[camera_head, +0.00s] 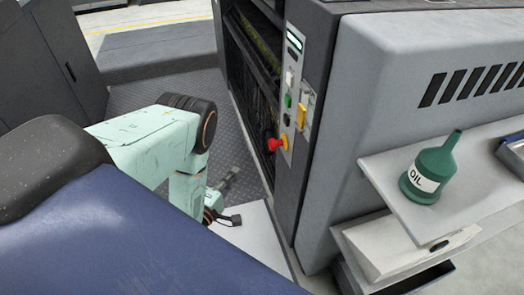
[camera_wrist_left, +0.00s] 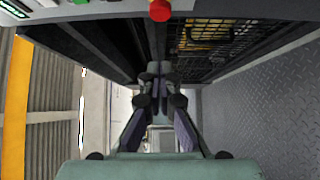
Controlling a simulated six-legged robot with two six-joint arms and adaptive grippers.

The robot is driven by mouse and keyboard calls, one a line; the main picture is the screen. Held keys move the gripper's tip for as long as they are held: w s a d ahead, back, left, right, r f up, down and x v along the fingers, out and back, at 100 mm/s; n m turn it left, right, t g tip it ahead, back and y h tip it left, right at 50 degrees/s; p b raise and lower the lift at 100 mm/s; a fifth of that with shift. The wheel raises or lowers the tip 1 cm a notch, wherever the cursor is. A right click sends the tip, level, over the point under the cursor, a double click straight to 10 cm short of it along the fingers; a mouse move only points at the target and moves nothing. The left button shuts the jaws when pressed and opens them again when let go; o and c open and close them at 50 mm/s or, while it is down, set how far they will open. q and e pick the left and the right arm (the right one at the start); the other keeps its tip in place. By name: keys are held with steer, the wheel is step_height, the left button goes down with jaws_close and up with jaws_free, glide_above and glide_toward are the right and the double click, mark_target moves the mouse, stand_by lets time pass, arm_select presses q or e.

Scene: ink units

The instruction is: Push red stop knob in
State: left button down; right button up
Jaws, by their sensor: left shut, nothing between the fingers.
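The red stop knob (camera_head: 274,144) sits low on the control panel (camera_head: 292,85) of the grey machine, with a yellow piece beside it. In the left wrist view the knob (camera_wrist_left: 160,10) shows at the top edge, partly cut off. My left gripper (camera_head: 234,218) is in front of the machine, below and to the left of the knob, and apart from it. In the left wrist view its fingers (camera_wrist_left: 156,75) are together with nothing between them, and the knob lies above the fingertips in the picture. My right gripper is in neither view.
The panel also carries a green button (camera_head: 287,101) and a yellow part (camera_head: 301,116) above the knob. A white shelf (camera_head: 455,205) with a green oil can (camera_head: 428,172) stands at the right. Patterned metal floor (camera_head: 150,92) lies open left of the machine.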

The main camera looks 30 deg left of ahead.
arm_select(q)
steer(key=b, duration=0.3)
glide_toward(270, 147)
steer(key=w+a, duration=0.4)
steer(key=a, duration=0.1)
steer(key=shift+w+d+r+b, duration=0.2)
steer(key=shift+w+d+b, duration=0.35)
steer(key=shift+w+d, duration=0.95)
steer(key=shift+w+d+b, duration=0.45)
steer(key=shift+w+d, duration=0.25)
steer(key=shift+w, duration=0.05)
steer(key=shift+r, duration=0.1)
